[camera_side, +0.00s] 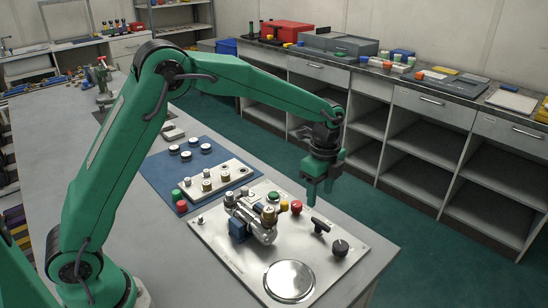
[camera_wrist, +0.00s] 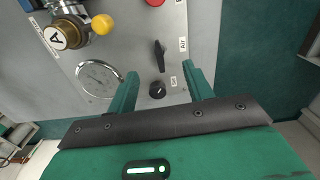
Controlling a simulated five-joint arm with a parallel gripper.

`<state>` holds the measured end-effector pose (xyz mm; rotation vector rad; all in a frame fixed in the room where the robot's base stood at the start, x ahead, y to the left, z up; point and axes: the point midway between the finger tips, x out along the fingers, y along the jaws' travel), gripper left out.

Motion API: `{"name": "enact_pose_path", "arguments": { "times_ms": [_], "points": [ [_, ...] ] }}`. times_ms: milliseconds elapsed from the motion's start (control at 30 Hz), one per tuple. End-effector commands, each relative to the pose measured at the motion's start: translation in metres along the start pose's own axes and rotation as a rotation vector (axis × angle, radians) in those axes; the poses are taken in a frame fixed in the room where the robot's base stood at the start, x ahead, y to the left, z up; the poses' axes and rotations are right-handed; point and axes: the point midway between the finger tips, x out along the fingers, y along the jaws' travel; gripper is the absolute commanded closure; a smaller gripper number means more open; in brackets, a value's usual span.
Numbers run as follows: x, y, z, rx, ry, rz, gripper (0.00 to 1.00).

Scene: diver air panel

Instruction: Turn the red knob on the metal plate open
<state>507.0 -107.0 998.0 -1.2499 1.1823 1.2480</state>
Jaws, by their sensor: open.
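The metal plate (camera_side: 225,250) lies on the grey bench, and it also fills much of the wrist view (camera_wrist: 130,50). The red knob (camera_side: 296,206) stands near the plate's far edge in the side view. In the wrist view the red knob (camera_wrist: 155,2) is cut off by the top edge, so its turned position cannot be told. My gripper (camera_side: 319,196) is open and empty, above the plate's far edge, right of the red knob and apart from it. In the wrist view the fingers of my gripper (camera_wrist: 162,71) are spread either side of a black lever and black knob.
Near the red knob are a yellow knob (camera_wrist: 103,24), a metal valve body (camera_side: 250,220), a black lever (camera_side: 320,226) and a black knob (camera_side: 340,247). A round gauge (camera_wrist: 99,78) sits on the plate. A blue mat (camera_side: 150,175) with small parts lies behind.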

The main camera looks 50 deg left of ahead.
Motion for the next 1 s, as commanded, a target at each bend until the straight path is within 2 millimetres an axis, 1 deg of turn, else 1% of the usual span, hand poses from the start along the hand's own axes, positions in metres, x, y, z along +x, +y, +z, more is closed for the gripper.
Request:
{"name": "enact_pose_path", "arguments": {
  "times_ms": [300,400,533,767,867,1000],
  "points": [
    [0.007,-0.011,0.06,-0.39,-0.001,0.002,0.49],
    [0.008,-0.012,0.073,-0.483,-0.001,0.001,0.49],
    [0.009,-0.013,0.08,-0.536,-0.001,0.001,0.49],
    [0.012,-0.013,0.08,-0.536,-0.001,0.002,0.49],
    [0.017,-0.013,0.08,-0.535,-0.001,0.003,0.49],
    [0.029,-0.013,0.08,-0.534,-0.002,0.004,0.49]
  ]
}}
